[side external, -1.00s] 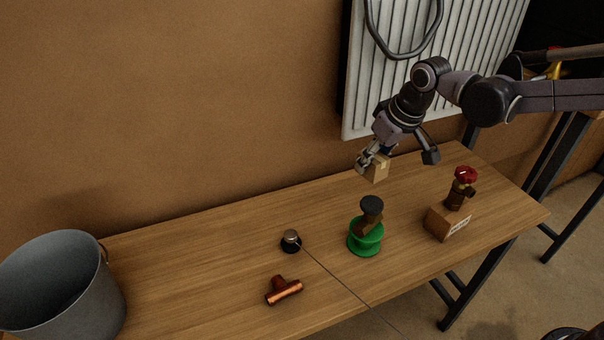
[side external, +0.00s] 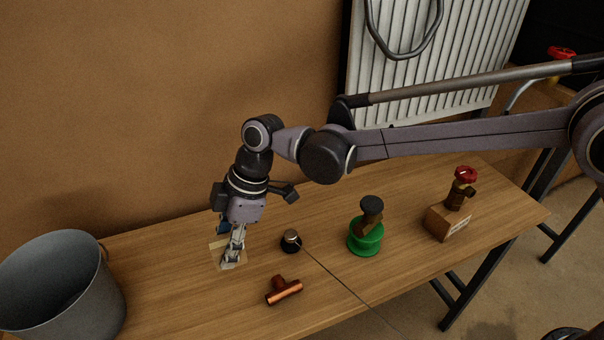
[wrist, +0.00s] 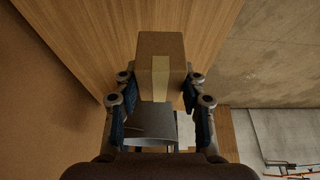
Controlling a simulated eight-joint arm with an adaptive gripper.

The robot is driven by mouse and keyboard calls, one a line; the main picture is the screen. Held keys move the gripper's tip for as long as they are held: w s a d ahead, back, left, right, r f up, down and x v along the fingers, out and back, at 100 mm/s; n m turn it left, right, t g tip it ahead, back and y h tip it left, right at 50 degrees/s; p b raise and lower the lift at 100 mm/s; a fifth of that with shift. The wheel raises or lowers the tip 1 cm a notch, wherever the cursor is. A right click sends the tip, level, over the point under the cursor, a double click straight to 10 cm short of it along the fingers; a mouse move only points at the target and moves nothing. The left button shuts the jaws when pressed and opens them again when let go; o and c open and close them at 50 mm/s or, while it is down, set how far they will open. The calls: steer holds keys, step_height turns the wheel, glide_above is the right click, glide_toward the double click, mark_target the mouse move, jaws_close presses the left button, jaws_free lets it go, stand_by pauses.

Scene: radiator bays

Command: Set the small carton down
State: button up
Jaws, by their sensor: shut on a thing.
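The small carton (side external: 215,256) is light brown with a pale tape strip. My gripper (side external: 234,254) is shut on it and points down, low over the left part of the wooden table (side external: 180,290). The fingers hide part of the carton in the side view. In the wrist view the carton (wrist: 147,55) sits between the two fingers (wrist: 160,82), its taped side facing the camera. I cannot tell whether its underside touches the table.
A grey bucket (side external: 65,290) stands to the left. A small dark-based knob (side external: 291,241) and a copper tee (side external: 284,290) lie to the right. Farther right are a green spool (side external: 365,240) with a dark-topped piece, and a brick (side external: 447,222) bearing a red-handled valve (side external: 463,185).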

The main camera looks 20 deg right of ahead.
steer(key=s+a+f, duration=0.1)
steer(key=a+f, duration=0.1)
steer(key=a, duration=0.1)
steer(key=s+a+f, duration=0.1)
steer(key=a+f, duration=0.1)
steer(key=a, duration=0.1)
steer(key=s+a+f, duration=0.2)
steer(key=a, duration=0.1)
steer(key=shift+a+f, duration=0.2)
steer(key=shift+a, duration=0.15)
steer(key=shift+s+f, duration=0.1)
steer(key=shift+f, duration=1.9)
steer(key=shift+f, duration=0.1)
steer(key=o, duration=1.2)
